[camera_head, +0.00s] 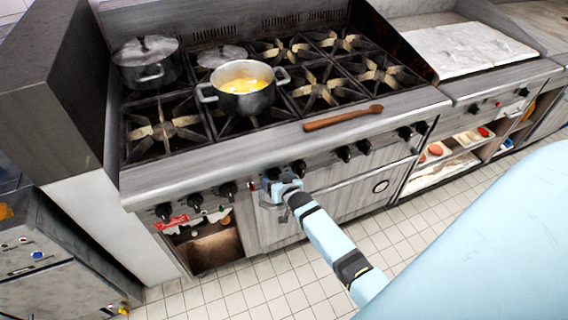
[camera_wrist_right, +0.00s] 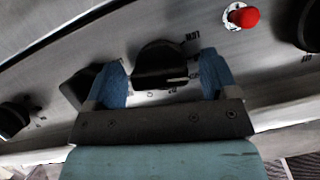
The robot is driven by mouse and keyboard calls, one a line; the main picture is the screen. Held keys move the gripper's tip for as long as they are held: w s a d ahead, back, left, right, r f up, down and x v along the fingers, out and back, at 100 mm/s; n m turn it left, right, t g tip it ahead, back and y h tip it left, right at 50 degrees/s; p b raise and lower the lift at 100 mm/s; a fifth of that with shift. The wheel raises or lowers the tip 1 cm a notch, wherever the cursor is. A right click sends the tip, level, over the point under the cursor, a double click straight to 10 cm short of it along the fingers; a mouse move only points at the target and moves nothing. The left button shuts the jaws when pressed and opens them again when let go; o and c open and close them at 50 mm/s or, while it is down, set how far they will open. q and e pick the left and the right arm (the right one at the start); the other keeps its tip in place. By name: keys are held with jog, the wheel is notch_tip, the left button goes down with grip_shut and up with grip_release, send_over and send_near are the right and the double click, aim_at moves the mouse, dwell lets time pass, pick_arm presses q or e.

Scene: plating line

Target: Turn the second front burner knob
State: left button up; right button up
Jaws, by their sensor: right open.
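A row of black burner knobs runs along the steel front of the stove (camera_head: 150,187). My right gripper (camera_head: 283,186) is at this panel, just right of a small red light. In the right wrist view my right gripper (camera_wrist_right: 162,78) is open, with one blue finger on each side of a black knob (camera_wrist_right: 160,62). I cannot tell whether the fingers touch it. Another knob (camera_wrist_right: 78,88) is partly hidden behind the left finger. In the head view a neighbouring knob (camera_head: 299,167) shows right of the gripper, and another knob (camera_head: 228,190) shows left of it. My left gripper is not in view.
The red light (camera_wrist_right: 243,17) sticks out at upper right in the wrist view. An open pot (camera_head: 245,87) with yellow contents and a lidded pot (camera_head: 147,62) stand on the burners. A wooden spoon (camera_head: 343,118) lies on the front ledge. The tiled floor (camera_head: 428,230) before the stove is clear.

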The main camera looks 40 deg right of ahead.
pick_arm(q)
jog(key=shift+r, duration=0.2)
pick_arm(e)
jog(key=v, duration=1.3)
